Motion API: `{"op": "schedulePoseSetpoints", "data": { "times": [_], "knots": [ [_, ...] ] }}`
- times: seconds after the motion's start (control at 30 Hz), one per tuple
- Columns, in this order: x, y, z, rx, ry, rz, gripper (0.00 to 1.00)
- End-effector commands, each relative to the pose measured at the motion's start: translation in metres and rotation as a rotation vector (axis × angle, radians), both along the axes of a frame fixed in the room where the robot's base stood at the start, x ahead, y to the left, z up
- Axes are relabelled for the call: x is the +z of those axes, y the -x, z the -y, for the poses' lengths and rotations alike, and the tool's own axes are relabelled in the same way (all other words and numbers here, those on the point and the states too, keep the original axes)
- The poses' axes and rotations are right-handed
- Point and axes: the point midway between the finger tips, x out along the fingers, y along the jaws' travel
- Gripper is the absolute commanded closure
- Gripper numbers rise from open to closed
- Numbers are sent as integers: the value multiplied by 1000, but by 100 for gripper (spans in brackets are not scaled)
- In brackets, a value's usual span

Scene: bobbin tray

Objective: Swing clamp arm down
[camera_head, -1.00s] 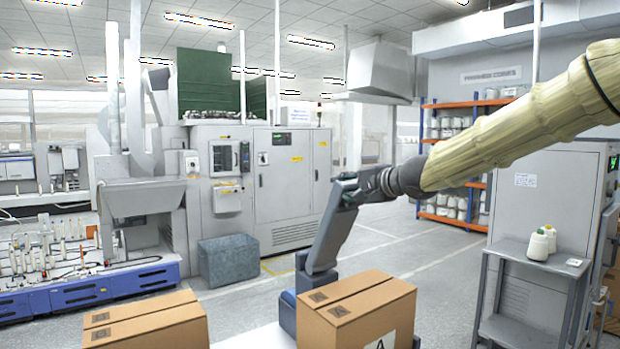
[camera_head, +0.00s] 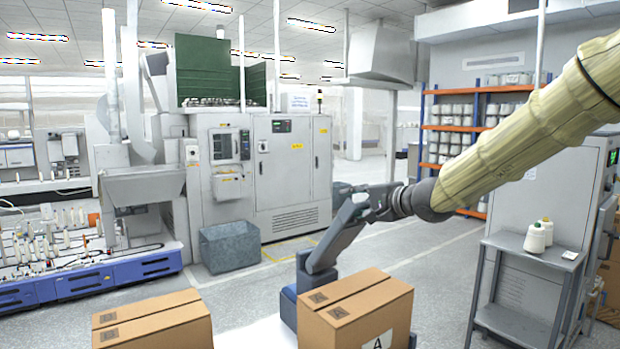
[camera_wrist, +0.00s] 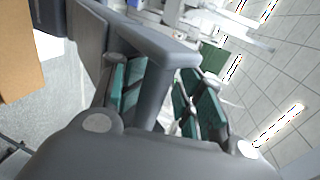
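The clamp arm (camera_head: 337,238) is a grey-blue bar rising from a blue-grey base behind the front carton. It leans up and to the right in the head view. My gripper (camera_head: 352,196) is at its upper end. In the wrist view the grey bar (camera_wrist: 150,46) passes between the teal-padded fingers of my gripper (camera_wrist: 160,92), which look closed around it. A narrow bright gap shows low beside the right finger, so full contact there is unclear. The lower base is hidden by the carton.
A carton (camera_head: 350,325) marked A stands right in front of the clamp base. Another carton (camera_head: 150,325) stands at the left front. A metal side table (camera_head: 505,245) with cones is at right. Open floor lies behind.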

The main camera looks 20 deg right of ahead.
Motion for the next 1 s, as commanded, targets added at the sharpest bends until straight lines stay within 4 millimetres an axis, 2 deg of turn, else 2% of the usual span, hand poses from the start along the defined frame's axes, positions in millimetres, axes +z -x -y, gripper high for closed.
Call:
{"op": "schedulePoseSetpoints", "data": {
  "times": [0.47, 1.0],
  "knots": [
    [-11, 20, 7, 0, 0, 0, 62],
    [0, 41, 15, -1, 1, 1, 62]
  ]
}}
